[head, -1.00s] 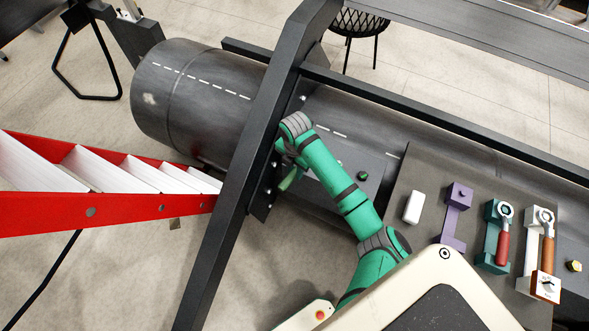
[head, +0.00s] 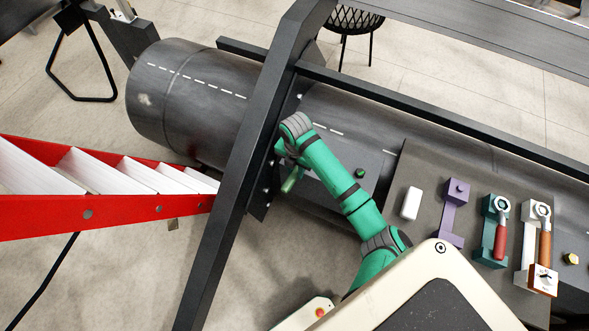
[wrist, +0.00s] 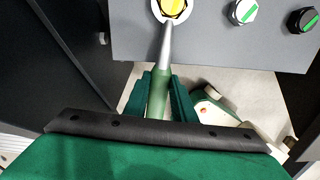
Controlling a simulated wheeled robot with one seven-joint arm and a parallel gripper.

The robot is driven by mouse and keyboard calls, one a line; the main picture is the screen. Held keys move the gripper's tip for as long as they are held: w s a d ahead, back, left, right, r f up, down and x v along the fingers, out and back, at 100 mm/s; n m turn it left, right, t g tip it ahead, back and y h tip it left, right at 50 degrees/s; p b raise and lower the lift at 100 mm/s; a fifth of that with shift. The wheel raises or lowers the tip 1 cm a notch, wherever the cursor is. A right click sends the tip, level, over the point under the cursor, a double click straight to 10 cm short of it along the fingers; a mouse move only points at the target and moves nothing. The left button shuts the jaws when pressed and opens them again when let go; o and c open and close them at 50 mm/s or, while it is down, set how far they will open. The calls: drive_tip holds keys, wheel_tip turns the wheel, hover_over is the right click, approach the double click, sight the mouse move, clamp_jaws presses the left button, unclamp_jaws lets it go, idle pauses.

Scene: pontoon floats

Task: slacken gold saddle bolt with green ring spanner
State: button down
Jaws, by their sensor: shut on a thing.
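My gripper (wrist: 160,92) is shut on the handle of the green ring spanner (wrist: 158,102). In the head view, the spanner's green handle (head: 291,181) shows beside the dark frame post, below my wrist. The spanner's metal shaft runs up to a pale ring at the top edge of the wrist view. The ring appears around the gold saddle bolt (wrist: 173,7), whose yellow head shows inside it. How deep the ring sits cannot be told. The bolt is hidden behind my arm in the head view.
A red ladder (head: 110,205) stands left of the dark post (head: 235,170). Spanners stand in holders on the board (head: 425,165) at right.

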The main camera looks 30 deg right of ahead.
drive_tip(key=shift+s+d+n, duration=0.2)
drive_tip(key=shift+s+n, duration=0.05)
drive_tip(key=shift+n, duration=0.05)
idle(0.4)
drive_tip(key=shift+s+d+n, duration=0.15)
drive_tip(key=shift+s+n, duration=0.05)
drive_tip(key=shift+n, duration=0.1)
drive_tip(key=shift+s+d+n, duration=0.35)
drive_tip(key=shift+n, duration=0.15)
drive_tip(key=shift+s+a, duration=0.1)
idle(0.5)
drive_tip(key=shift+s, duration=0.1)
drive_tip(key=shift+s+d+n, duration=0.35)
drive_tip(key=shift+n, duration=0.15)
drive_tip(key=shift+s+d+n, duration=0.15)
drive_tip(key=shift+d+n, duration=0.05)
drive_tip(key=shift+n, duration=0.1)
drive_tip(key=shift+s+d+n, duration=0.15)
drive_tip(key=shift+n, duration=0.15)
drive_tip(key=shift+s+d, duration=0.1)
idle(0.5)
